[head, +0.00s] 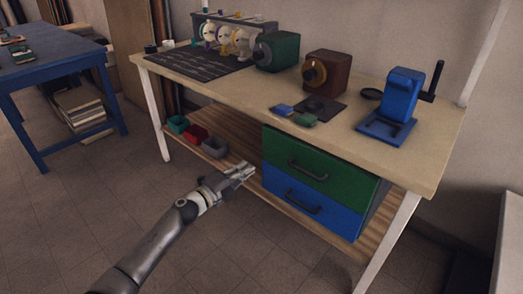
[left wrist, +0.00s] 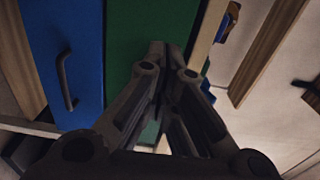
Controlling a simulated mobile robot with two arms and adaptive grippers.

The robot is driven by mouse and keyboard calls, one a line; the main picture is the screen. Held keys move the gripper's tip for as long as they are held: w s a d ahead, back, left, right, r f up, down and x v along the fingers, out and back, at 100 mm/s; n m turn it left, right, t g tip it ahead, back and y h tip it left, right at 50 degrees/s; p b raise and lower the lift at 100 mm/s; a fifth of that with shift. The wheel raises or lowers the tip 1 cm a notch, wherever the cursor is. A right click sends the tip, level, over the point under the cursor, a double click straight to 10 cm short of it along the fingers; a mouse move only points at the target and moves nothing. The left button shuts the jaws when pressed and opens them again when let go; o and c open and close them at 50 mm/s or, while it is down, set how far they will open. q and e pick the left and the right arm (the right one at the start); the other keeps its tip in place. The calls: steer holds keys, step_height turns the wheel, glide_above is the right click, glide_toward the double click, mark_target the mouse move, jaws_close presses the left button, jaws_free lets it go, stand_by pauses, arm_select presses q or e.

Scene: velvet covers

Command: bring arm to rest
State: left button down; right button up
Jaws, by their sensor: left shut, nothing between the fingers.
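My left gripper (head: 243,170) reaches in from the lower left of the head view, in front of the workbench (head: 360,128) and just left of its drawers. It is shut and empty. In the left wrist view the shut fingers of the left gripper (left wrist: 168,55) point toward the green drawer (left wrist: 127,40), with the blue drawer (left wrist: 75,30) at the left. I cannot tell whether the fingertips touch the drawer front. Both drawers look shut in the head view. My right gripper is not in view.
On the bench are a green box (head: 277,52), a brown box (head: 326,73), a blue crank device (head: 393,105) and a dark mat (head: 188,66). Small bins (head: 195,135) sit on the lower shelf. A blue table (head: 50,65) stands at left. The floor at lower left is clear.

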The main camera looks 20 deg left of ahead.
arm_select(q)
steer(key=s+d+f+n+g+y, duration=0.3)
steer(key=s+f+n+g+y, duration=0.55)
steer(key=s+f+n, duration=1.35)
steer(key=s+d+f+m+g+h, duration=0.1)
steer(key=s+d+f+g, duration=0.3)
steer(key=s, duration=0.5)
steer(key=s+d+f+m+g+h, duration=0.1)
steer(key=s+d+f+g+h, duration=0.15)
steer(key=s+f, duration=0.45)
steer(key=s+a+f+p, duration=0.1)
steer(key=s+p, duration=0.7)
steer(key=s, duration=0.2)
steer(key=s+a+f+g+y+p, duration=0.1)
steer(key=s+f+p, duration=0.1)
steer(key=s+p, duration=0.7)
steer(key=shift+s+a, duration=0.4)
steer(key=shift+s, duration=0.05)
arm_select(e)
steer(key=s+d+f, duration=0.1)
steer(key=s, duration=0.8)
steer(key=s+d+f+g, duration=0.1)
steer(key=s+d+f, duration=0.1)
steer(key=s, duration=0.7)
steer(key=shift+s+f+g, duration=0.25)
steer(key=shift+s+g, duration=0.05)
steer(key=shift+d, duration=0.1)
